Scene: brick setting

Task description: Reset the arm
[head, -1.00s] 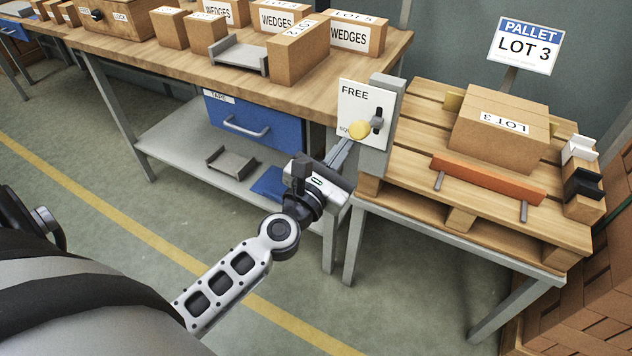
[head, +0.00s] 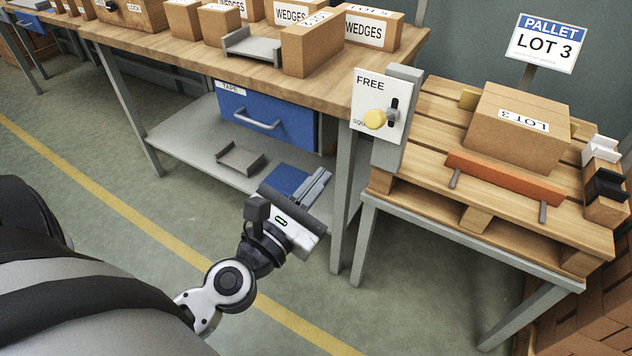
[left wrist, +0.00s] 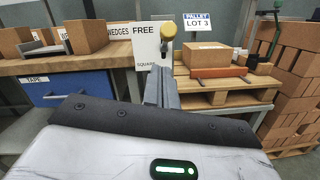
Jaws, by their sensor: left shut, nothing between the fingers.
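My left gripper (head: 316,184) is shut and empty. In the head view it hangs in front of the bench's lower shelf, left of and below the FREE sign (head: 378,108). My right gripper is not in view.
A wooden bench (head: 200,62) carries several cartons and a grey tray (head: 252,47). A blue TAPE drawer (head: 266,122) hangs beneath. At right, a pallet (head: 440,120) holds a LOT 3 carton (head: 518,133) and an orange bar (head: 503,179). Open floor lies at front.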

